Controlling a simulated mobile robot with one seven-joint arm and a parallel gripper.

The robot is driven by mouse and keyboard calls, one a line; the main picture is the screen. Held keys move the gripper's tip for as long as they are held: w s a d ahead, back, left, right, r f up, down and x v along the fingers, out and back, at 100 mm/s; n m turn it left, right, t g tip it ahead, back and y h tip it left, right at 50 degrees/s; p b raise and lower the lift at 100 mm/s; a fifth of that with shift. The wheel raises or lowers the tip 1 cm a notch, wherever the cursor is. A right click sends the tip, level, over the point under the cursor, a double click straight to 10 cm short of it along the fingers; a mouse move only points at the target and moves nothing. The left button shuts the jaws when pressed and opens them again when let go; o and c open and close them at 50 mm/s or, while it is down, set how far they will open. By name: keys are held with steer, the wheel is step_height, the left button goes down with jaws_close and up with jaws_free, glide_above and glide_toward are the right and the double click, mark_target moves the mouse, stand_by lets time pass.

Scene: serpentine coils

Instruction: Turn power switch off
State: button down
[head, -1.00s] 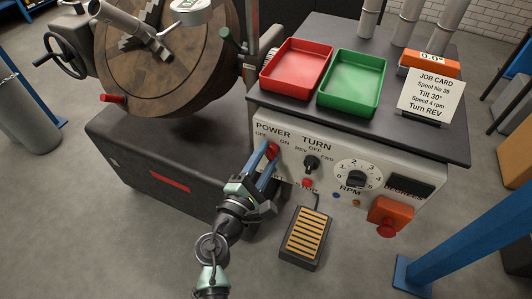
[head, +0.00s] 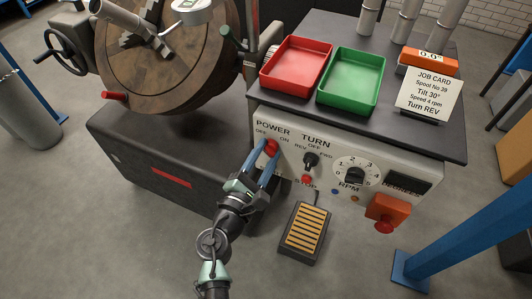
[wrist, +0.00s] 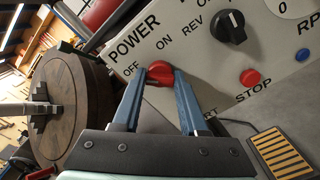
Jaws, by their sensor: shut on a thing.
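The red power switch knob (head: 271,147) is on the left of the control panel's front face, under the POWER label with OFF on its left and ON on its right. In the wrist view the red knob (wrist: 160,72) sits between the tips of my two blue fingers. My gripper (head: 269,156) is shut on the knob, one finger on each side, reaching up from below. In the wrist view my gripper (wrist: 159,80) covers the knob's lower part. I cannot tell which label the knob points to.
Right of the knob are the black TURN knob (head: 310,161), the red STOP button (head: 307,180), the RPM dial (head: 356,174) and an orange box with a red button (head: 384,226). A foot pedal (head: 305,232) is on the floor. Red (head: 266,82) and green (head: 320,100) trays stand on top.

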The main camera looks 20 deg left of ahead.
steer(key=shift+c, duration=2.2)
jaws_free()
steer(key=shift+s, duration=0.1)
steer(key=s, duration=1.3)
steer(key=shift+a, duration=0.25)
steer(key=shift+w, duration=0.1)
